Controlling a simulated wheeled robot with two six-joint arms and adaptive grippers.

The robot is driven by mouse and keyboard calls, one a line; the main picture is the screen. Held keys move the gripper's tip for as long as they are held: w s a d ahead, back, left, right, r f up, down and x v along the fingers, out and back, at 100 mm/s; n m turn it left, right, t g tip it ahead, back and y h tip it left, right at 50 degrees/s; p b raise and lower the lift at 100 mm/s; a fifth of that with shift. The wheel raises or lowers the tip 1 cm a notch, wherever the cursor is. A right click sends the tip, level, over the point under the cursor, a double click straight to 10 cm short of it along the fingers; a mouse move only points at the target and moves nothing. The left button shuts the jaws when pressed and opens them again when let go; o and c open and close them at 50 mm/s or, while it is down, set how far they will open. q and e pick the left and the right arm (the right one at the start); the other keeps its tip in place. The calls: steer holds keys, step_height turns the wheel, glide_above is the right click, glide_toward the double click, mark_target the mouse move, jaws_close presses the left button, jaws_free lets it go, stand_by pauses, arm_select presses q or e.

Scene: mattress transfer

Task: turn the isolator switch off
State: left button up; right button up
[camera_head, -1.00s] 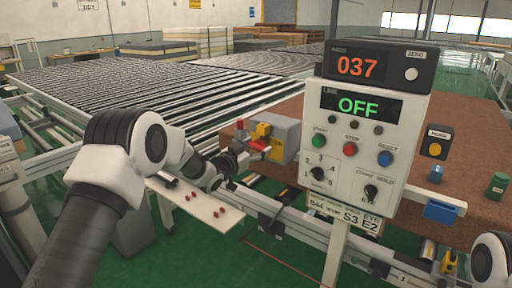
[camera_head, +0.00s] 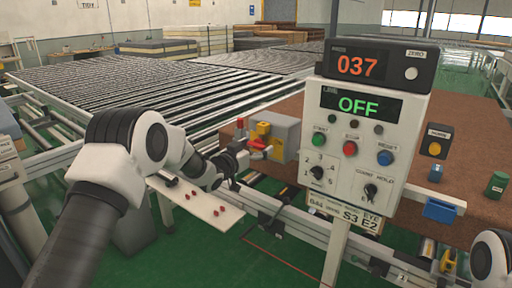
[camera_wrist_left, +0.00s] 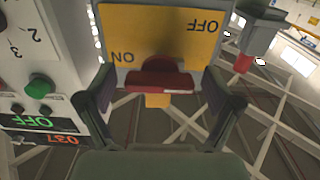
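The isolator switch is a grey box (camera_head: 284,138) with a yellow plate and a red handle, behind the left of the control post in the head view. In the left wrist view its yellow plate (camera_wrist_left: 160,32) appears upside down, with OFF at upper right and ON at lower left. The red handle (camera_wrist_left: 160,82) lies crosswise in that view, near the ON label. My left gripper (camera_head: 246,158) is at the handle in the head view. In the wrist view its fingers (camera_wrist_left: 162,100) are spread either side of the handle, with gaps visible. My right gripper is out of view.
The control post (camera_head: 366,150) stands right of the switch, its displays reading 037 and OFF; it is close beside the left finger in the wrist view. A white shelf (camera_head: 188,199) with small red pieces lies below my left forearm. A roller conveyor (camera_head: 150,90) stretches behind.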

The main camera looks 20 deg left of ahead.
arm_select(q)
steer(key=v, duration=1.2)
